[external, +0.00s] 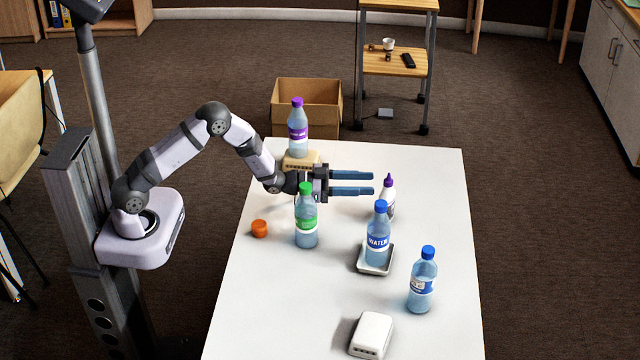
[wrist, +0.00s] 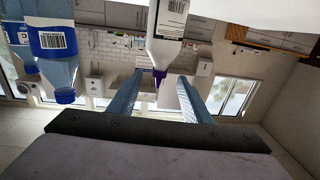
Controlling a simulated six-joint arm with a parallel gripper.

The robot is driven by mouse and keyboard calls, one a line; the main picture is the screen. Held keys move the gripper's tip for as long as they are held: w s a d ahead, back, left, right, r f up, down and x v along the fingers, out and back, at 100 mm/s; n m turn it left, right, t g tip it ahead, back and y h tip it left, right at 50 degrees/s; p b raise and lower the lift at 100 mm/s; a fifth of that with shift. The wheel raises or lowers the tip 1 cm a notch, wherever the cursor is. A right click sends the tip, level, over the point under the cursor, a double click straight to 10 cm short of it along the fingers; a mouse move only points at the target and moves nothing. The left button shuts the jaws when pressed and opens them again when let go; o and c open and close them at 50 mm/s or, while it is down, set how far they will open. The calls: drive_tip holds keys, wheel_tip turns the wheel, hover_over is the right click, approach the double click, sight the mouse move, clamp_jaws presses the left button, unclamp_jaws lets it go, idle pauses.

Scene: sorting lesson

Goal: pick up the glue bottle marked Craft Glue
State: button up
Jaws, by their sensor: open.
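The glue bottle (external: 388,201) is white with a pointed purple nozzle and stands upright on the white table. Its label is too small to read. My gripper (external: 371,183) is open and level, with its two blue fingers pointing at the bottle, the tips just short of it. In the upside-down wrist view, the glue bottle (wrist: 168,30) shows a barcode label, and its purple nozzle appears between the open fingers (wrist: 160,77). Nothing is held.
A green-capped bottle (external: 306,222) stands before my gripper. A purple-capped bottle (external: 298,135) stands on a tan block behind. A blue-capped bottle (external: 378,242) stands in a white tray (external: 362,268) near the glue. Another blue-capped bottle (external: 422,283), a white block (external: 371,334) and an orange object (external: 259,228) stand apart.

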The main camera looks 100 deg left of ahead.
sight(388, 183)
drive_tip(key=shift+w+a+p, duration=0.15)
drive_tip(key=shift+w+p, duration=0.3)
drive_tip(key=shift+w, duration=1.4)
drive_tip(key=shift+w+a+p, duration=0.1)
drive_tip(key=shift+w+p, duration=0.35)
drive_tip(key=shift+w, duration=1.35)
clamp_jaws()
